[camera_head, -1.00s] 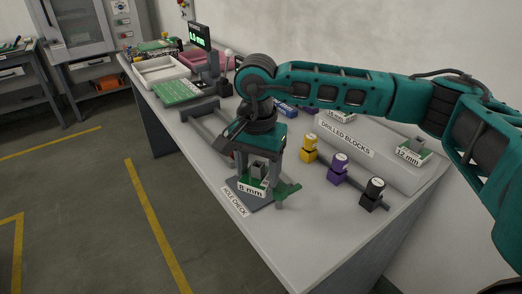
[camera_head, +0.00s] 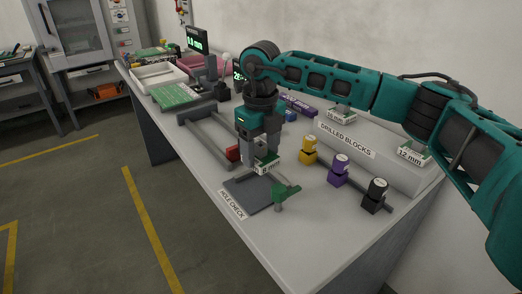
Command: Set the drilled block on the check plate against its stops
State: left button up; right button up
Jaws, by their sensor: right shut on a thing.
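My right gripper (camera_head: 261,156) points down behind the check plate and is shut on the drilled block (camera_head: 268,167). The block is mostly hidden by the fingers; its green and white part with an "8 mm" label shows at the fingertips. The dark grey check plate (camera_head: 248,195) lies near the table's front edge, with a "HOLE CHECK" label in front. No block rests on the visible part of the plate. A green piece (camera_head: 286,191) stands at its right side; I cannot make out the stops clearly. My left gripper is not in view.
Yellow (camera_head: 308,152), purple (camera_head: 339,171) and black (camera_head: 375,196) pieces stand in a row to the right. Behind them is a grey "DRILLED BLOCKS" rack (camera_head: 370,160) with a "12 mm" block (camera_head: 412,154). A grey frame (camera_head: 207,135) with a red part lies left of the gripper.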

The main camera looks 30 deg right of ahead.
aim_at(261, 165)
jog(key=shift+w+d+m, duration=0.1)
jog(key=shift+w+m, duration=0.05)
jog(key=shift+m, duration=0.45)
jog(key=shift+f+b, duration=0.5)
jog(key=shift+f, duration=0.45)
notch_tip(261, 165, down, 3)
jog(key=shift+r+b, duration=0.1)
jog(key=shift+b, duration=0.75)
jog(key=shift+f+b, duration=0.45)
jog(key=shift+f, duration=0.5)
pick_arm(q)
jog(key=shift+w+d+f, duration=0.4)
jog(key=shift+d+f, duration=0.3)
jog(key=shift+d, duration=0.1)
